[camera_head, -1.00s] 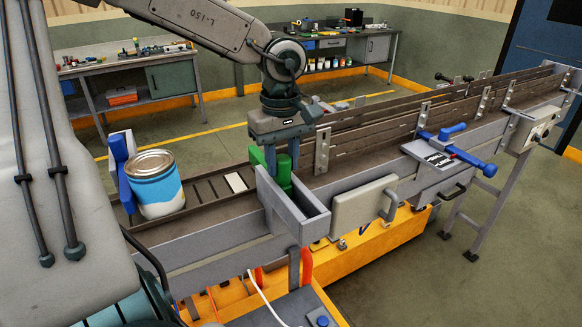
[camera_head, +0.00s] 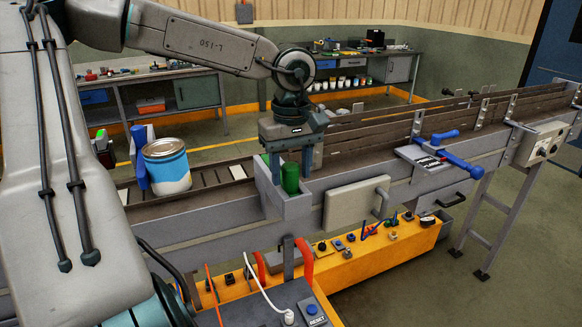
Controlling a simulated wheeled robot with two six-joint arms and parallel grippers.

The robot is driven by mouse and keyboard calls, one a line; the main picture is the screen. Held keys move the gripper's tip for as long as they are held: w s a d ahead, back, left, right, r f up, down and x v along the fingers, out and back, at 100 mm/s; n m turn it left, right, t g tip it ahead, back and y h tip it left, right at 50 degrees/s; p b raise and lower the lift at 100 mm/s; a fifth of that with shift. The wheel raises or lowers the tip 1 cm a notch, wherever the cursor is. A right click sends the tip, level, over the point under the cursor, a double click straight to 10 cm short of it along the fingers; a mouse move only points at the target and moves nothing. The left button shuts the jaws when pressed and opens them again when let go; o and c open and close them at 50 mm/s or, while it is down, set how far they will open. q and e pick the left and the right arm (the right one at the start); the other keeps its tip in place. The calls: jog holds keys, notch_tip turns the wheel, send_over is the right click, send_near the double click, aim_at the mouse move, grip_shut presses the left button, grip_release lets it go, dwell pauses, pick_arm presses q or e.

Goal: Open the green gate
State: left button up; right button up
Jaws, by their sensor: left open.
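The green gate shows as a green upright cylinder (camera_head: 290,176) at a grey bracket (camera_head: 287,203) on the near side of the conveyor. My left gripper (camera_head: 290,162) points down over the green cylinder, with its fingers apart on either side of its top. I cannot tell whether the fingers touch it. The rest of the gate is hidden behind the gripper and bracket. My right gripper is not in view.
A blue and white can (camera_head: 168,168) stands on the conveyor (camera_head: 215,178) to the left, beside a blue paddle (camera_head: 139,157). A blue handle (camera_head: 450,155) sits further right. A yellow control panel (camera_head: 350,262) lies below the conveyor.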

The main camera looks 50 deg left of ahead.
pick_arm(q)
jog(key=shift+d+r, duration=0.1)
jog(key=shift+d, duration=0.05)
jog(key=shift+r, duration=0.4)
notch_tip(320, 180, up, 9)
jog(key=shift+d+b, duration=0.1)
jog(key=shift+b, duration=0.75)
jog(key=shift+r, duration=0.5)
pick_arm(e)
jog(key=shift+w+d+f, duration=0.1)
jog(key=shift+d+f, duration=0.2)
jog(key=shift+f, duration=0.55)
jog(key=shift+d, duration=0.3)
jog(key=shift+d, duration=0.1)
